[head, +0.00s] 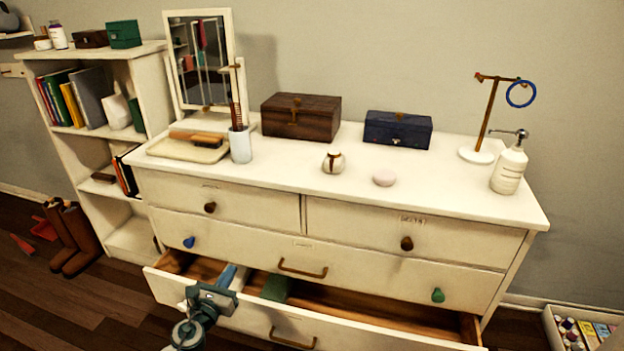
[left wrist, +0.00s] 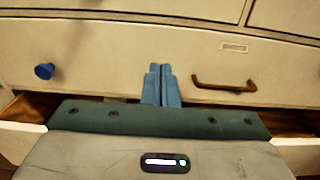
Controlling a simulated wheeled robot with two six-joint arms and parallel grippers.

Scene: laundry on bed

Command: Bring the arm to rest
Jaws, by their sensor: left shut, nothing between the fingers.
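My left gripper (head: 234,274) is in front of the white dresser (head: 375,221), over the left part of its open lower drawer (head: 385,331). Its two blue fingers are together with nothing between them. In the left wrist view the closed fingers (left wrist: 161,86) point at the drawer front above the open drawer, between a blue knob (left wrist: 44,71) and a brown handle (left wrist: 223,86). I cannot tell whether they touch it. My right gripper is not in view.
A green item (head: 277,288) lies in the open drawer, which sticks out from the dresser. The dresser top holds a mirror (head: 201,62), a brown box (head: 300,117), a navy box (head: 398,129) and a pump bottle (head: 509,170). A shelf (head: 128,238) and brown boots (head: 74,237) stand left.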

